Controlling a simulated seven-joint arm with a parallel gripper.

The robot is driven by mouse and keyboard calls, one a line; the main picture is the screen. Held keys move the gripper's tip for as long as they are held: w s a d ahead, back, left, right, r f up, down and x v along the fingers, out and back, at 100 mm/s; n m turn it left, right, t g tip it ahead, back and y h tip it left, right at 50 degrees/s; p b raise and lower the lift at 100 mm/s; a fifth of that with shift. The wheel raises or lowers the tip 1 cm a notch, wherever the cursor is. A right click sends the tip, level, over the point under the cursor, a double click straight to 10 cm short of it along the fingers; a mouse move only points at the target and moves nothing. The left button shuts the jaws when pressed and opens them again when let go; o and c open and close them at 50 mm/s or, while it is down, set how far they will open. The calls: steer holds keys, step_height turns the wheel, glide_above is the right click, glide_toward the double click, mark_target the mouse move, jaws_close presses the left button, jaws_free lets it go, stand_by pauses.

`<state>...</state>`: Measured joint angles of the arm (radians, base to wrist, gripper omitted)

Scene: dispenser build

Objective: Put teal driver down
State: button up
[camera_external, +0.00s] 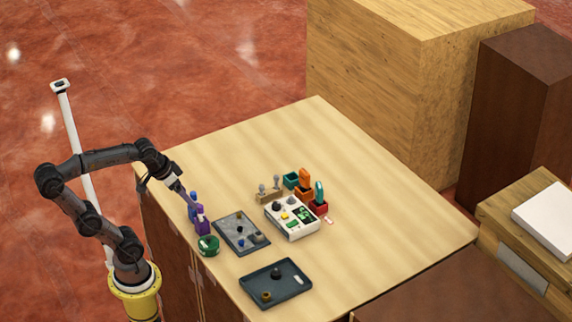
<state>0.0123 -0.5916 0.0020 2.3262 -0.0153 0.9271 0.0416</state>
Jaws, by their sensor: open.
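A teal upright handle, which looks like the teal driver (319,190), stands in a small red holder (318,208) right of the white device. My gripper (186,196) is at the table's left edge, far to the left of the teal driver. It is open, and nothing shows held in it. It points down close to a blue upright piece (194,200) and a purple upright piece (202,222). I cannot tell whether it touches them. The fingertips are small and partly lost against these pieces.
A white device (291,218) with coloured parts sits mid-table. Around it are an orange piece (304,179), a teal box (291,180), a wooden block with grey knobs (269,195), a grey tray (233,224), a dark tray (293,289) and a green round container (208,246). The table's right side is clear.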

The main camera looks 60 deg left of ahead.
steer(key=shift+n, duration=0.3)
steer(key=s+f, duration=0.2)
steer(key=s, duration=0.1)
steer(key=s+f, duration=0.1)
steer(key=shift+s+a+f, duration=0.25)
steer(key=shift+s+f, duration=0.05)
steer(key=shift+s, duration=0.05)
stand_by(0.6)
